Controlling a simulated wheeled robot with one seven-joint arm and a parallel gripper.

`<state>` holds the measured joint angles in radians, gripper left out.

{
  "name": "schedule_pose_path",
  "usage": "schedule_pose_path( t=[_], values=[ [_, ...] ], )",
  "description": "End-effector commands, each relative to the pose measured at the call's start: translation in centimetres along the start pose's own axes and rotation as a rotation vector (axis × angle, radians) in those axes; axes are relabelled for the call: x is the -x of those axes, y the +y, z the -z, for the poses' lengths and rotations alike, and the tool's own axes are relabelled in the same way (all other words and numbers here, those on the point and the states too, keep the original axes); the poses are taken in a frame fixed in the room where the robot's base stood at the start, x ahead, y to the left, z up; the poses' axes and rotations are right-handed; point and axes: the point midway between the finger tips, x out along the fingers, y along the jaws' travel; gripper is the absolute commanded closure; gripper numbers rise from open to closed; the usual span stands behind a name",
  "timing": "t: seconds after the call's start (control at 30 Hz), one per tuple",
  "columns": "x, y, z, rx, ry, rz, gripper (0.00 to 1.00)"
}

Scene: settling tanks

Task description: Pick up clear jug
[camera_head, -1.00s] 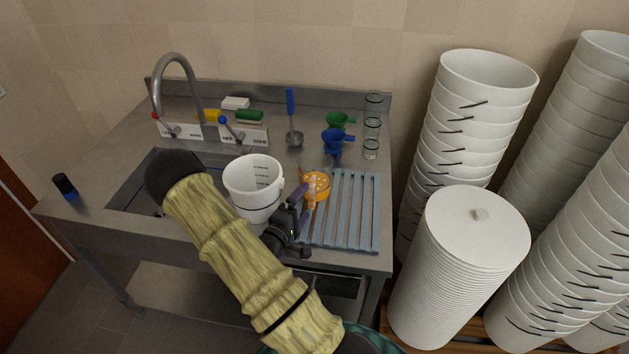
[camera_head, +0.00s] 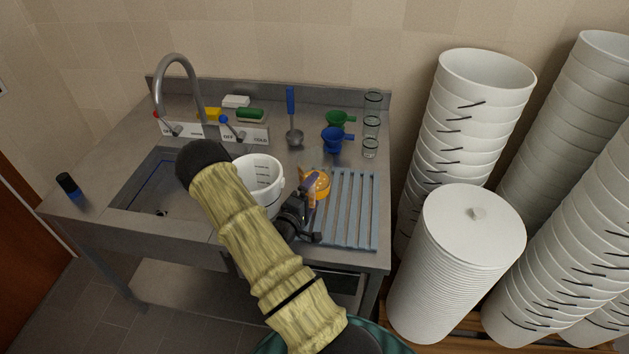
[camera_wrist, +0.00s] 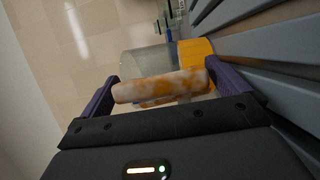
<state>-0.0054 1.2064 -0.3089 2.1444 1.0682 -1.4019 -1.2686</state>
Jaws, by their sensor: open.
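The clear jug (camera_head: 320,185) stands on the sink unit at the left edge of the blue slatted rack, orange in its lower part. In the wrist view its see-through wall (camera_wrist: 145,62) shows beyond the fingers, with orange beside it. A mottled orange-and-white bar, apparently its handle (camera_wrist: 160,90), lies across the space between my fingers. My gripper (camera_head: 305,203) is open at the jug's near side, and its two purple fingers (camera_wrist: 161,80) are on either side of the bar. I cannot tell whether they touch it. My gripper hides part of the jug in the head view.
A white bucket (camera_head: 262,178) stands left of the jug, partly behind my arm. The blue rack (camera_head: 352,215) lies right. Blue (camera_head: 331,140) and green (camera_head: 337,119) funnels, a ladle (camera_head: 292,118) and glass cylinders (camera_head: 371,130) stand behind. Tall white bucket stacks (camera_head: 470,130) are right.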

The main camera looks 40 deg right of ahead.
Motion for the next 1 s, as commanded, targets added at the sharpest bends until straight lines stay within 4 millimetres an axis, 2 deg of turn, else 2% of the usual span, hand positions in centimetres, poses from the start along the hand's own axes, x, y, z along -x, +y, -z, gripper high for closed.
schedule_pose_path(
  t=[0.13,0.17,0.37,0.73,0.87,1.0],
  values=[
    [0.0,0.0,0.0,0.0,0.0,0.0,0.0],
    [0.0,0.0,0.0,0.0,0.0,0.0,0.04],
    [0.0,0.0,0.0,0.0,0.0,0.0,0.43],
    [0.0,0.5,0.0,-0.001,0.0,-0.001,0.43],
    [0.0,1.7,0.1,-0.003,0.0,-0.003,0.43],
    [0.0,3.8,0.1,-0.004,0.0,-0.003,0.43]
  ],
)
